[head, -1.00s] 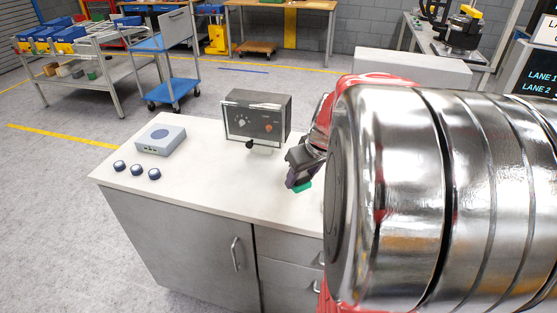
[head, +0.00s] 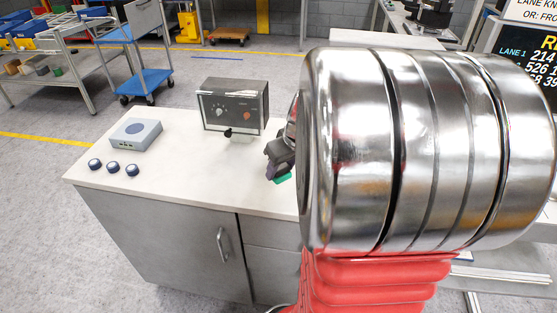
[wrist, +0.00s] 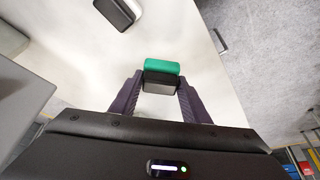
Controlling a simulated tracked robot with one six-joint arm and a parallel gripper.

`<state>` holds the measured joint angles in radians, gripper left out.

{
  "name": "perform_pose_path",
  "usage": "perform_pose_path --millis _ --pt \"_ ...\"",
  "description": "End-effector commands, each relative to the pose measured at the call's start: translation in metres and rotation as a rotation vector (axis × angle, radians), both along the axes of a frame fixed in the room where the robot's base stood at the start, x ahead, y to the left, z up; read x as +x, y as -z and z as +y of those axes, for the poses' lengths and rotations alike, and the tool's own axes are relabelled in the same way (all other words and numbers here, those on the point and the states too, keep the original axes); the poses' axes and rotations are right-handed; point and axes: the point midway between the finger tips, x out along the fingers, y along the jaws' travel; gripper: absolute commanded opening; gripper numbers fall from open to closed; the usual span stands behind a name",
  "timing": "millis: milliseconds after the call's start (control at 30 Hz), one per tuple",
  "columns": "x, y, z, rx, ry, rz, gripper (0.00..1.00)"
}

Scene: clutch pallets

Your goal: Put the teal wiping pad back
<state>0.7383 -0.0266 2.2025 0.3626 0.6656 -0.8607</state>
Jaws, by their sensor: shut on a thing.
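The teal wiping pad (wrist: 162,66) has a teal-green face on a dark and grey body. My gripper (wrist: 159,88) is shut on its body in the wrist view, one finger on each side, with the teal part beyond the fingertips. In the head view the pad shows as a small green patch (head: 283,179) under my gripper (head: 277,168), over the counter to the right of the dark control box. I cannot tell whether the pad touches the counter. My arm hides the counter's right part.
The white counter (head: 180,190) carries a dark box with knobs (head: 233,106), a grey-blue box (head: 135,134) and three dark round knobs (head: 113,168). A dark, pale-edged block (wrist: 117,12) lies at the top of the wrist view. The counter's middle is clear.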

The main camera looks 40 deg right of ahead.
Motion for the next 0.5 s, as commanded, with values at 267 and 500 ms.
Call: perform_pose_path --millis 267,500 --pt "0.000 0.024 0.001 0.001 0.000 0.001 0.21" --pt "0.000 0.039 0.001 0.001 -0.001 0.001 0.21"
